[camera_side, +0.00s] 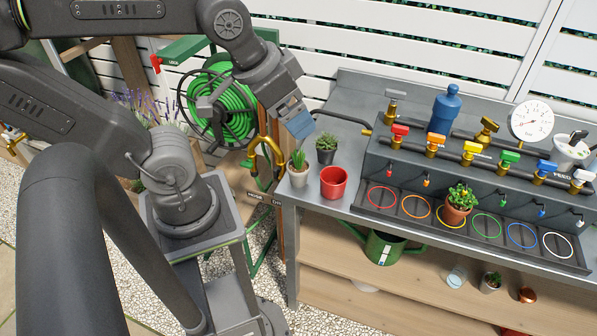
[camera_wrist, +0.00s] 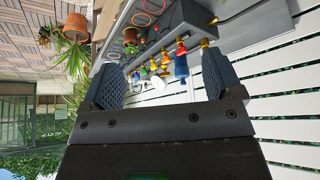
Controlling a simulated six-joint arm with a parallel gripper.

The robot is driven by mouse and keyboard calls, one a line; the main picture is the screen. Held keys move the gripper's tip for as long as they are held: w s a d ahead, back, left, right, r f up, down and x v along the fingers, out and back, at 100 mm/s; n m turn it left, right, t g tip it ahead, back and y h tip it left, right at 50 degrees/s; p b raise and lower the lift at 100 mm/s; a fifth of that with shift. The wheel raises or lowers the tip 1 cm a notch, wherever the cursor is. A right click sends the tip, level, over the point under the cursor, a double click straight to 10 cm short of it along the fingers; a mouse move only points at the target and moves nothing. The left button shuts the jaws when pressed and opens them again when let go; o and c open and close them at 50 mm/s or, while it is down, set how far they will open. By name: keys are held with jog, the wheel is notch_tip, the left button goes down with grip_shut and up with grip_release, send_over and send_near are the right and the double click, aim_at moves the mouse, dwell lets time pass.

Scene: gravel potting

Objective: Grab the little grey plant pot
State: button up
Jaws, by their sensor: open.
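A small light grey pot (camera_side: 299,176) with a spiky green plant stands upright at the left end of the metal bench, left of the red pot. A darker grey pot (camera_side: 326,155) with a leafy plant stands just behind them. My gripper (camera_side: 299,123) is up in the air above and behind these pots, apart from them, its blue finger pads partly seen from the side. In the wrist view my gripper (camera_wrist: 163,88) shows its two pads wide apart with nothing between them. I cannot make out either grey pot in the wrist view.
The red pot (camera_side: 333,183) is close to the light grey pot. A bent pipe (camera_side: 343,117) and the valve rack (camera_side: 470,160) lie to the right. A terracotta pot (camera_side: 455,214) stands on the ringed tray (camera_side: 385,212). A hose reel (camera_side: 215,100) hangs behind.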

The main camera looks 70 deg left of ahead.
jog(key=shift+o, duration=0.3)
jog(key=n+g, duration=0.6)
jog(key=n, duration=1.1)
send_over(298, 166)
notch_tip(298, 166, down, 11)
jog(key=f, duration=0.8)
jog(key=shift+w+a+f, duration=0.1)
jog(key=shift+w+f, duration=0.1)
jog(key=shift+w, duration=0.15)
jog(key=shift+s+a+f, duration=0.1)
jog(key=shift+f, duration=1.25)
jog(key=shift+s+f, duration=0.1)
jog(key=shift+f, duration=1.2)
jog(key=c, duration=1.1)
